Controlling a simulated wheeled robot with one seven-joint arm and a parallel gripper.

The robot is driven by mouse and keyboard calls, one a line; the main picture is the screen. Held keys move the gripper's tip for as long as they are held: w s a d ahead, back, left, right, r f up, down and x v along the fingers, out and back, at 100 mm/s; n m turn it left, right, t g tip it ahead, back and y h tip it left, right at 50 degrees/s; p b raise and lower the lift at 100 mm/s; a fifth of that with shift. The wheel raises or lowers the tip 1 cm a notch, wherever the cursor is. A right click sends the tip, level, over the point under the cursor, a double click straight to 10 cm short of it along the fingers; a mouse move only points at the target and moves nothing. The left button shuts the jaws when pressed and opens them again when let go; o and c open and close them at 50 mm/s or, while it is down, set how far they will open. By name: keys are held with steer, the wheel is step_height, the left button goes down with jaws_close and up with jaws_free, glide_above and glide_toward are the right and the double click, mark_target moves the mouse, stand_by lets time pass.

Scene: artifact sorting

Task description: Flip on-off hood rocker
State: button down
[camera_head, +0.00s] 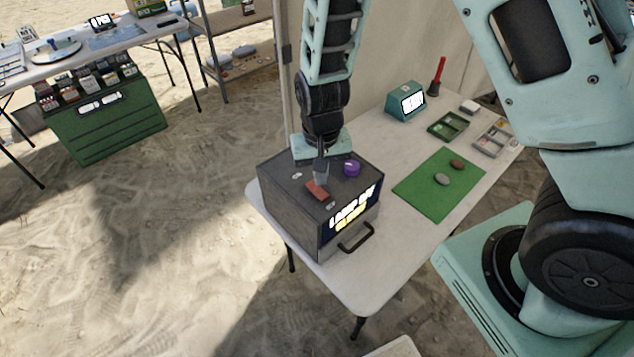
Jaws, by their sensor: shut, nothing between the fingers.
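A dark grey hood box (291,212) stands on the near left end of the white table (363,286). A lit sign on its front reads "LAMP ON" in part, with a second line that I cannot read surely. On its top are an orange-red rocker (318,190) and a purple knob (352,168). My gripper (321,180) points down from above, shut and empty, with its tips right at the rocker. I cannot tell whether they touch it. The tips hide part of the rocker's back edge.
A green mat (440,186) with two stones lies right of the box. Behind it are a teal display (405,102), a green tray (448,126), a grey divided tray (494,138) and a red-handled tool (437,76). A black handle (355,237) sticks out from the box front.

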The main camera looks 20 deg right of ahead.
mark_target(320, 192)
step_height(320, 192, up, 4)
steer(key=p, duration=0.3)
stand_by(0.6)
steer(key=s+a+r+n+y+b, duration=0.2)
steer(key=s+a+r+n+b, duration=0.25)
steer(key=s+a, duration=0.3)
steer(key=s+d+r+n+h+b, duration=0.1)
steer(key=s+r+n+b, duration=0.3)
steer(key=s, duration=0.8)
steer(key=shift+s+r+n, duration=0.3)
steer(key=shift+r+n, duration=0.15)
steer(key=shift+n, duration=0.4)
steer(key=shift+d, duration=0.1)
